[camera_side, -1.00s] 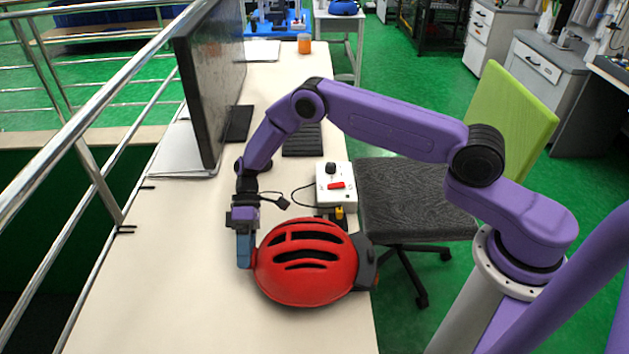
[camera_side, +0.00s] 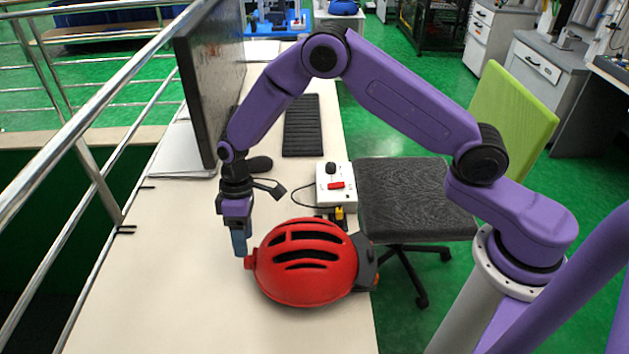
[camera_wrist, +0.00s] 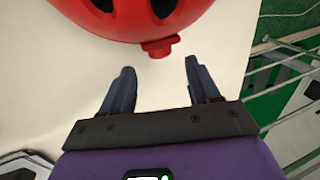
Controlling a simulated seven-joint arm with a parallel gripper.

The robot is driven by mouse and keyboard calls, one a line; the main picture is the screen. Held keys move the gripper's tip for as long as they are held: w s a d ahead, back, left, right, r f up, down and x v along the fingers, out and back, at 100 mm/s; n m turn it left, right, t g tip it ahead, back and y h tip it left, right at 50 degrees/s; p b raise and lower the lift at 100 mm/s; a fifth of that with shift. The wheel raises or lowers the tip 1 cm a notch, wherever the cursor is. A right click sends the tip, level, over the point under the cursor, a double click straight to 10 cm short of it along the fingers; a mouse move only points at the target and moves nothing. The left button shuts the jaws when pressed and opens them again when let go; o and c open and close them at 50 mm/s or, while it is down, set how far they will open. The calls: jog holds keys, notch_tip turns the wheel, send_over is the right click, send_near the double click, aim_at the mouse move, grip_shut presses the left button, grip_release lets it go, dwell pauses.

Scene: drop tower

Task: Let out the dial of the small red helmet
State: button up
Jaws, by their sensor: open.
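The red helmet (camera_side: 307,262) lies on the white table with its dark slots facing up. Its small red dial (camera_side: 250,259) sticks out at the left end in the side view. In the wrist view the dial (camera_wrist: 160,47) sits on the helmet's near edge, beyond my fingertips and roughly midway between them. My gripper (camera_side: 240,246) is just left of the dial and points down. In the wrist view its two fingers (camera_wrist: 158,76) are apart with only bare table between them. The gripper is open and empty.
A white control box (camera_side: 336,187) with a red switch stands behind the helmet. A black monitor (camera_side: 210,80) and a keyboard (camera_side: 301,126) are further back. A metal railing (camera_side: 75,140) runs along the left. The table left and front of the helmet is clear.

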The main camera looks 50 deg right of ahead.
jog(key=v, duration=1.2)
jog(key=s+d+r+n, duration=0.1)
jog(key=s+d+r, duration=0.1)
jog(key=s, duration=0.6)
jog(key=s+d+r+t+h, duration=0.1)
jog(key=s+d+r, duration=0.2)
jog(key=s+r, duration=0.2)
jog(key=shift+s+r+n+h, duration=0.3)
jog(key=shift+s+n, duration=0.1)
jog(key=shift+s, duration=1.35)
jog(key=shift+w, duration=0.1)
jog(key=h, duration=0.3)
send_over(244, 261)
jog(key=s, duration=0.2)
jog(key=a+x, duration=0.1)
jog(key=x, duration=0.2)
jog(key=w+a+f+m+h, duration=0.2)
jog(key=w+a+f, duration=0.4)
jog(key=shift+g, duration=0.3)
jog(key=x, duration=1.7)
jog(key=shift+s+d, duration=0.15)
jog(key=shift+s, duration=0.05)
